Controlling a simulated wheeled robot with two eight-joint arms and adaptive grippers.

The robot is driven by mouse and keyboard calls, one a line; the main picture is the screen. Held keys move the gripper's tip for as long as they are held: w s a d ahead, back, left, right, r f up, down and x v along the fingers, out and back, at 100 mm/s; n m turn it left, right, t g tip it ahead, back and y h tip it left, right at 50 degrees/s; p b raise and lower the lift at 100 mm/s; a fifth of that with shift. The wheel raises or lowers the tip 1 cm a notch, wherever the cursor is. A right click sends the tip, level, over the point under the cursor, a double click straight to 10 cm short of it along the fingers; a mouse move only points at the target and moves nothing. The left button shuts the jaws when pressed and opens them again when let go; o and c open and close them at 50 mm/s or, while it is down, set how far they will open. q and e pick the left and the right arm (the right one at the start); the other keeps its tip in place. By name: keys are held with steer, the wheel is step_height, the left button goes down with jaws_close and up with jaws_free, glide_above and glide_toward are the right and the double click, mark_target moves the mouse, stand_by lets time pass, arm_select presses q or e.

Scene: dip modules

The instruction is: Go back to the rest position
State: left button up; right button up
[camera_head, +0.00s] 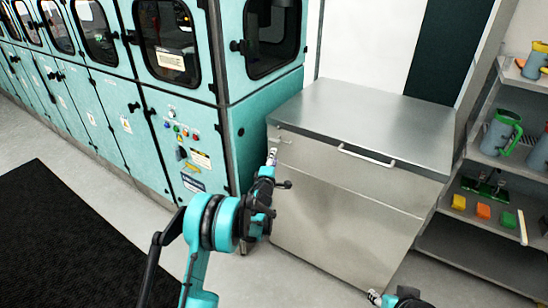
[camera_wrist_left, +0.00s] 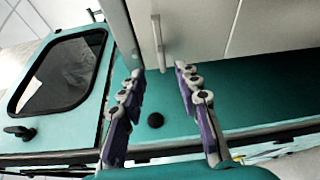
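My left gripper (camera_head: 272,172) is in front of the upper left of the metal cabinet (camera_head: 340,210), by the teal machine's corner. In the left wrist view the left gripper (camera_wrist_left: 158,72) shows two separate fingers with purple pads and nothing between them. A short metal handle (camera_wrist_left: 158,42) appears just beyond the fingertips; I cannot tell how far away it is. Part of my right gripper (camera_head: 388,299) shows at the bottom edge, low in front of the cabinet; its fingers are too cut off to read.
Teal machines (camera_head: 170,90) with dark windows line the left. The cabinet has a long handle (camera_head: 366,156) and a bare top. Shelves (camera_head: 500,165) at right hold jugs and coloured blocks. A black mat (camera_head: 60,240) lies on the open floor at left.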

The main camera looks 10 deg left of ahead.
arm_select(q)
steer(key=shift+r, duration=0.1)
steer(key=s+a+r+m+g+y, duration=0.15)
steer(key=s+r+m, duration=0.35)
steer(key=s, duration=0.5)
steer(key=s+r+m+g, duration=0.3)
steer(key=s+r, duration=0.4)
steer(key=s, duration=0.2)
steer(key=s+d+f+m+g, duration=0.1)
steer(key=s+f+m+g, duration=0.1)
steer(key=s, duration=0.8)
steer(key=s+d+f+m+g+h, duration=0.1)
steer(key=s+m, duration=0.4)
steer(key=s, duration=0.6)
steer(key=s+d+f+m+g+h, duration=0.1)
steer(key=s+f+m+g, duration=0.2)
steer(key=s, duration=0.8)
steer(key=shift+d+f+m, duration=0.4)
steer(key=shift+f+m, duration=0.2)
steer(key=shift+f, duration=0.25)
